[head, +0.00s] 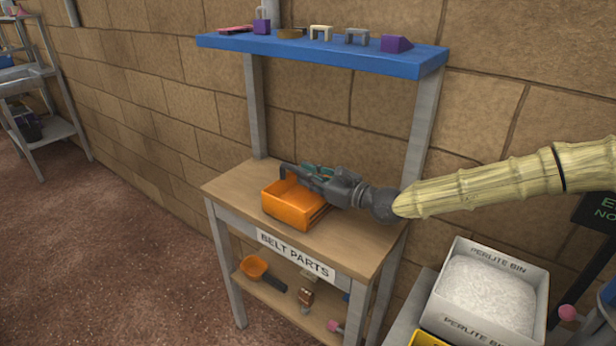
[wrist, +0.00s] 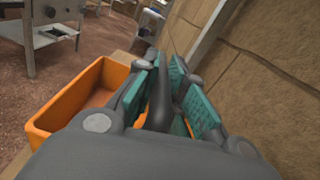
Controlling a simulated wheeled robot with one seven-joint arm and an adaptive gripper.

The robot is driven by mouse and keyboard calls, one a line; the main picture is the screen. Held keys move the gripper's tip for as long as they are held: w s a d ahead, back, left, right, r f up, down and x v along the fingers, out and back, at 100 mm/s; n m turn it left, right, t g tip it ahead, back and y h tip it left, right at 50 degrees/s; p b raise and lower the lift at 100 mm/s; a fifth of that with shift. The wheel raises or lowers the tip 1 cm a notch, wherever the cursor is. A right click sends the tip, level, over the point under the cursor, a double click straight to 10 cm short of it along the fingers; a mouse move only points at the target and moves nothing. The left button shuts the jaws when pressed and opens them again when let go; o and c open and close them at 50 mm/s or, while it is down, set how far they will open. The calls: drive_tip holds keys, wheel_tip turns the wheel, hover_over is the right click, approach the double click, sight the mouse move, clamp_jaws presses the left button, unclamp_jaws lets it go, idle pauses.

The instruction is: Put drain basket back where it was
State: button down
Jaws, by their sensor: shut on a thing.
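The drain basket appears to be the orange open-topped box (head: 290,212) on the wooden tabletop of the belt parts stand. It also shows at the left of the wrist view (wrist: 62,108), with its interior looking empty. My gripper (head: 318,176) reaches in from the right, above the basket. Its teal-padded fingers (wrist: 178,98) are closed around a dark grey bar (wrist: 160,100), which looks like the basket's handle. The fingers hide where the bar joins the basket. I cannot tell whether the basket rests on the tabletop or is slightly raised.
The wooden tabletop (head: 232,182) has free room left of the basket. A blue shelf (head: 330,52) with several small parts is above. An orange scoop (head: 254,267) and other items lie on the lower shelf. A perlite bin (head: 488,295) stands at the right.

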drive_tip(key=shift+f, duration=0.15)
drive_tip(key=shift+f, duration=0.15)
drive_tip(key=c, duration=1.5)
unclamp_jaws()
